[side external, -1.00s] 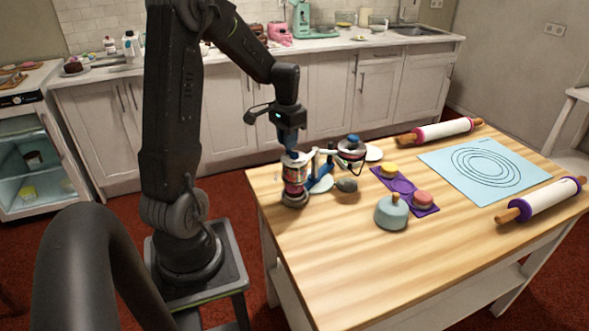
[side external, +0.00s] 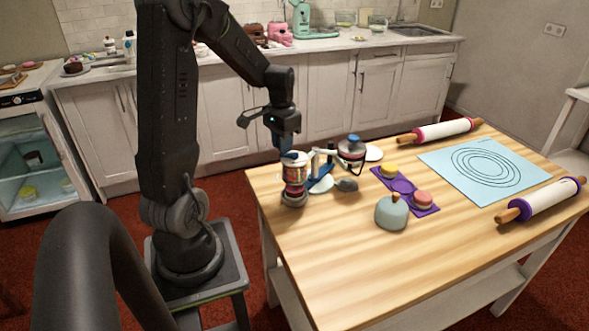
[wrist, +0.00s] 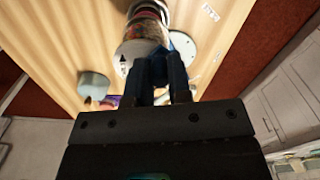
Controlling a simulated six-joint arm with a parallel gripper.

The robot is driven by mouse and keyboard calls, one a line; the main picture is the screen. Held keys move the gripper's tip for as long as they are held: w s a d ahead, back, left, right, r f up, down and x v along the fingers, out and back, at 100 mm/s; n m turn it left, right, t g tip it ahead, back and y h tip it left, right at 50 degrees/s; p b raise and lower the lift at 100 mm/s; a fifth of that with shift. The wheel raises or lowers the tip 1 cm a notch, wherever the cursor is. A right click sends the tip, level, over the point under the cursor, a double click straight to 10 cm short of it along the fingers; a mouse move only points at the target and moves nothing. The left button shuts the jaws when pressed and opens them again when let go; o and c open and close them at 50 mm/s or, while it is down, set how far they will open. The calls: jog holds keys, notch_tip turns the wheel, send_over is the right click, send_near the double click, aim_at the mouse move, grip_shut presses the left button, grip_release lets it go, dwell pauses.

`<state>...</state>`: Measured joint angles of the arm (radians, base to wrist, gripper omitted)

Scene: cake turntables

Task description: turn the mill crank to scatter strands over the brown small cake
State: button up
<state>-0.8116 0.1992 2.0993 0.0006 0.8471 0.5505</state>
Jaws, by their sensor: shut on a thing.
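The mill (side external: 294,172), a small upright cylinder with a pale top and a red and multicoloured body, stands near the table's left edge. My gripper (side external: 285,153) points down at its top, blue fingers shut on what appears to be the mill crank, which the fingers mostly hide. I cannot clearly make out the brown small cake; a dark grey-brown base (side external: 294,200) shows under the mill.
Right of the mill are a dark rounded piece (side external: 347,185) and a blue-topped jar (side external: 351,149). A purple tray (side external: 403,187) holds a yellow and a pink cake. A grey dome (side external: 391,213), two rolling pins and a blue mat (side external: 484,168) lie further right. The front tabletop is clear.

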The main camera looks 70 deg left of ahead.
aim_at(287, 163)
jog(key=shift+d, duration=0.2)
jog(key=shift+s+d, duration=0.15)
jog(key=shift+d, duration=0.3)
jog(key=shift+r, duration=0.1)
jog(key=shift+d, duration=0.6)
jog(key=shift+w+d, duration=0.25)
jog(key=shift+d, duration=0.2)
jog(key=o, duration=0.8)
jog(key=shift+s, duration=0.1)
